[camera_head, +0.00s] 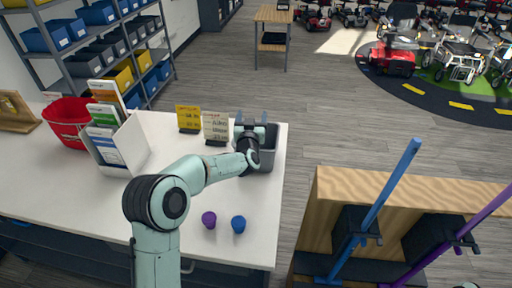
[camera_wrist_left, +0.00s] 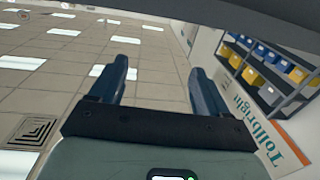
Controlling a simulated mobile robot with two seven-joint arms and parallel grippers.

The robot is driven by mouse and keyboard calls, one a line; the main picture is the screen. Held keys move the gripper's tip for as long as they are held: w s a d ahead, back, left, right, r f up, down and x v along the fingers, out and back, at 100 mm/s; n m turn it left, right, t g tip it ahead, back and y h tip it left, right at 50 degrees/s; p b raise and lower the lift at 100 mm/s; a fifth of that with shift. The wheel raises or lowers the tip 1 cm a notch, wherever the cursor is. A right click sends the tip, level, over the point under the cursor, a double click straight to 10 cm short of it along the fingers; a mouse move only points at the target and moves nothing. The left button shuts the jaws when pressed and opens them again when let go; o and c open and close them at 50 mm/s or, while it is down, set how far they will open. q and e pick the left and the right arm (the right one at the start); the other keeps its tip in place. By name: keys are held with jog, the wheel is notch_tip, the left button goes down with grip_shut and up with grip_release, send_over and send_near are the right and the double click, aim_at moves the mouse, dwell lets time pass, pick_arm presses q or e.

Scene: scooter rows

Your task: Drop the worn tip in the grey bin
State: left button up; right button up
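The grey bin (camera_head: 268,158) stands on the white counter near its right edge, partly hidden behind my left gripper and wrist. My left gripper (camera_head: 250,118) is at the bin, with its fingers pointing away. In the left wrist view my left gripper (camera_wrist_left: 158,85) has its two blue fingers spread apart with nothing between them. A purple tip (camera_head: 209,219) and a blue tip (camera_head: 238,224) lie on the counter near its front right. No tip clearly marked as worn shows, and the bin's inside is mostly hidden. My right gripper is not in view.
On the counter (camera_head: 60,180) are a red basket (camera_head: 68,122), a leaflet holder (camera_head: 122,148), a yellow sign (camera_head: 188,117) and a cream sign (camera_head: 215,127). A wooden stand holds a blue pole (camera_head: 385,200) and a purple pole (camera_head: 485,215) at right.

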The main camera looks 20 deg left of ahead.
pick_arm(q)
jog(key=shift+s, duration=0.15)
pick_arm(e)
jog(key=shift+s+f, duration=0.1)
pick_arm(q)
jog(key=shift+s+d+f, duration=0.15)
jog(key=shift+s, duration=0.1)
jog(key=b+v, duration=0.4)
jog(key=v, duration=0.8)
jog(key=shift+s, duration=0.35)
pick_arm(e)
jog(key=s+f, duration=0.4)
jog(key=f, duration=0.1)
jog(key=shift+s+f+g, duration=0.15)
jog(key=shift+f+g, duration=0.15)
